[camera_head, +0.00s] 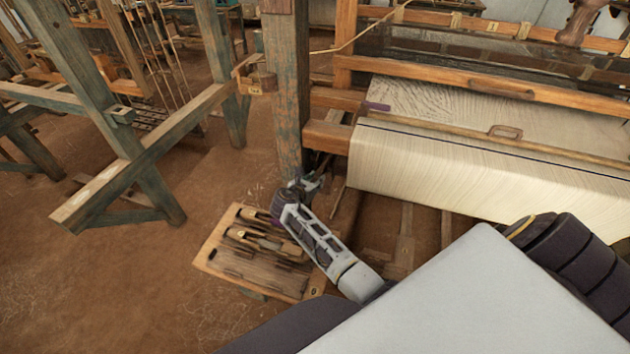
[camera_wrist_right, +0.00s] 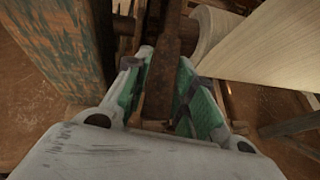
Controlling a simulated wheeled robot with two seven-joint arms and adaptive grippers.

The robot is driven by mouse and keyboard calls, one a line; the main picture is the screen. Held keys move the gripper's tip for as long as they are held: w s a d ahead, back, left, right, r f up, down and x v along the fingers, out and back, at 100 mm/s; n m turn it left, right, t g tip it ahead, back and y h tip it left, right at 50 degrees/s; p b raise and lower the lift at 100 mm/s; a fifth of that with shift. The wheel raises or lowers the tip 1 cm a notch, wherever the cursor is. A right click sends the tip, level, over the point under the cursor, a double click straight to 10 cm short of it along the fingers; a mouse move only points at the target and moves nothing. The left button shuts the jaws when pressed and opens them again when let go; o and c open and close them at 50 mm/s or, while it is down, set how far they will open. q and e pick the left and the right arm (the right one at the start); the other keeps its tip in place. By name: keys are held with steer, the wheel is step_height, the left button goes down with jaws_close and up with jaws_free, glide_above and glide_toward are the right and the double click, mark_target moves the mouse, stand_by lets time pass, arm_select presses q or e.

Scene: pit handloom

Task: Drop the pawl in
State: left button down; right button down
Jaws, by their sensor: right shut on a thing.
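My right gripper (camera_head: 303,182) is beside the foot of the weathered loom post (camera_head: 287,85), left of the woven cloth (camera_head: 440,165). In the right wrist view my right gripper (camera_wrist_right: 160,95) is shut on a rusty brown bar, which looks like the pawl (camera_wrist_right: 162,85). The bar runs away from between the green finger pads toward the top of the picture, close to the end of the cloth roll (camera_wrist_right: 212,35). I cannot make out a ratchet wheel, nor whether the bar touches anything at its far end. My left gripper is not in view.
A low wooden stand (camera_head: 225,262) with several tools lies under my right arm. The post (camera_wrist_right: 55,50) rises close on the left in the wrist view. A wooden beam (camera_head: 328,137) juts out beside the cloth. Open earth floor (camera_head: 110,285) lies to the left.

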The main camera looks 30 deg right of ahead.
steer(key=shift+w+d+r, duration=0.1)
steer(key=shift+w+r, duration=0.05)
steer(key=shift+r, duration=0.25)
steer(key=c, duration=1.5)
jaws_free()
steer(key=shift+o, duration=1.3)
steer(key=shift+f, duration=0.1)
steer(key=shift+o, duration=0.2)
steer(key=shift+f, duration=0.1)
steer(key=v, duration=1.2)
steer(key=shift+f, duration=0.15)
